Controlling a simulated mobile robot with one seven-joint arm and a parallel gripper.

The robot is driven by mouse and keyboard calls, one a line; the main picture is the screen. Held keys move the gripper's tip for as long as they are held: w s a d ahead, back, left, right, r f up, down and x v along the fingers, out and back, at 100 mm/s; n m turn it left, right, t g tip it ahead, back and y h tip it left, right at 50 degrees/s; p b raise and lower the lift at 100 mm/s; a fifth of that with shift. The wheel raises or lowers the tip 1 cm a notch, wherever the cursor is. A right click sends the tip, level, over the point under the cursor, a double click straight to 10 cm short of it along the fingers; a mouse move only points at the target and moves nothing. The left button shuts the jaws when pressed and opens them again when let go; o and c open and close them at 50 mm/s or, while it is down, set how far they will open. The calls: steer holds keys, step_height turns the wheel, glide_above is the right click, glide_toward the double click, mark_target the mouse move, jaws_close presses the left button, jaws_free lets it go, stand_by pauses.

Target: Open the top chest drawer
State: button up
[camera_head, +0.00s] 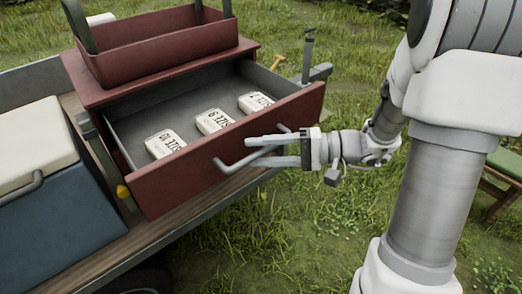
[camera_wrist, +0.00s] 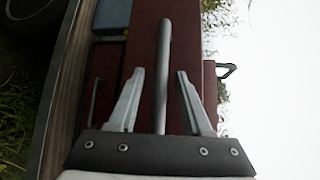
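The red chest (camera_head: 90,88) stands on a wooden cart bed, and its top drawer (camera_head: 180,180) is pulled well out. The drawer's grey interior shows, with several white labelled packets (camera_head: 215,121) lying in it. The drawer's grey bar handle (camera_head: 235,163) runs along its front; it also shows in the wrist view (camera_wrist: 165,60). My gripper (camera_head: 262,150) is at the right part of the handle. In the wrist view its two fingers (camera_wrist: 158,98) stand apart on either side of the handle bar, with gaps visible on both sides.
A blue cooler with a cream lid (camera_head: 35,145) stands left of the chest on the cart bed (camera_head: 150,228). A red open tray (camera_head: 155,45) sits on top of the chest. A grey clamp-like fitting (camera_head: 310,70) is behind the drawer. Grass lies in front, and a green-topped stool (camera_head: 508,163) is at the right.

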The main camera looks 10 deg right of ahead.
steer(key=p+v, duration=0.1)
steer(key=v, duration=1.6)
steer(key=shift+d, duration=0.25)
steer(key=shift+a, duration=0.1)
